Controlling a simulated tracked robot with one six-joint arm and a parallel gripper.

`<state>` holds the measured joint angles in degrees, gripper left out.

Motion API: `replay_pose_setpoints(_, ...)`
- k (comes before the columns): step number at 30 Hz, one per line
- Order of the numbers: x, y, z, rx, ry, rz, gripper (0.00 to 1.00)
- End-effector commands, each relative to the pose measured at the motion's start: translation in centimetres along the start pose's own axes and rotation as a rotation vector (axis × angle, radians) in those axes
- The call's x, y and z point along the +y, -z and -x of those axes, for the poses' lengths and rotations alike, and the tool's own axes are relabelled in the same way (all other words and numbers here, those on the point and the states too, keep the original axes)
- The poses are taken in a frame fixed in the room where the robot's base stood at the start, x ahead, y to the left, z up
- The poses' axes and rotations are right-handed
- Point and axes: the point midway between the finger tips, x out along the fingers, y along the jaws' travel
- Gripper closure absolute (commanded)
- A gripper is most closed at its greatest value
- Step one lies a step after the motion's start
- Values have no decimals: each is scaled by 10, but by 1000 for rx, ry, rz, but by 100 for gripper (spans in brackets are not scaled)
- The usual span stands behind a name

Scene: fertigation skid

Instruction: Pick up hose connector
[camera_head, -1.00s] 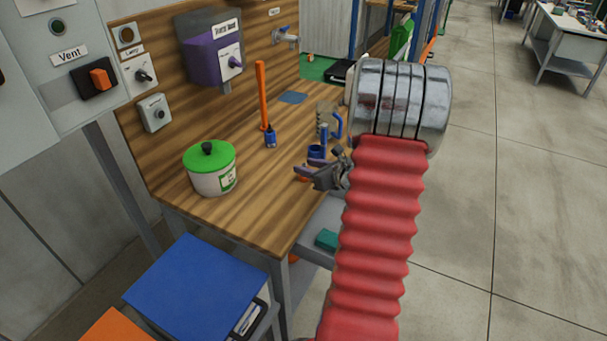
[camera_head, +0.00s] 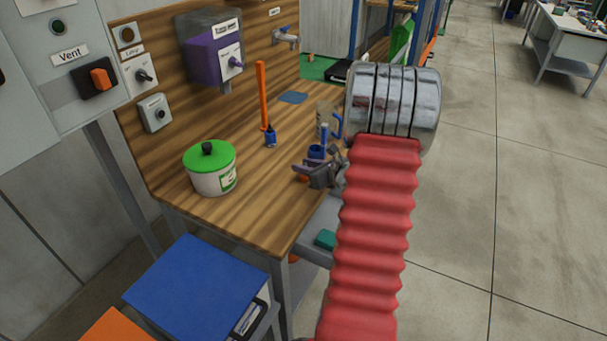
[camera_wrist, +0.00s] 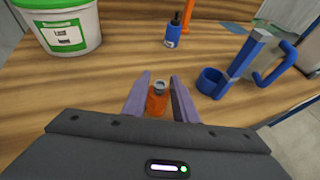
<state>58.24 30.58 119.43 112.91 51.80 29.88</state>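The hose connector appears to be the small orange piece with a grey ring on top (camera_wrist: 157,100), standing on the wooden bench in the wrist view. My gripper (camera_wrist: 160,92) has its two purple fingers on either side of it. The fingers are apart, with a narrow gap showing at the right finger; contact on the left is unclear. In the head view my gripper (camera_head: 303,170) is low over the bench near its right edge, and only a bit of orange (camera_head: 303,178) shows beneath it.
A blue holder with an upright post (camera_wrist: 225,82) stands close right of my gripper, with a blue-handled jug (camera_head: 326,120) behind. A white tub with a green lid (camera_head: 212,172) is to the left. A blue bottle (camera_wrist: 173,35) stands further back. Bench between them is clear.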

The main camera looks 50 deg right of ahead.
Motion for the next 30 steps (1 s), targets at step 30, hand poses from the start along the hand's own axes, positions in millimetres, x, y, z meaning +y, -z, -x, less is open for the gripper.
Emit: replay_pose_setpoints(30,-1,-60,25,-4,2,4,100)
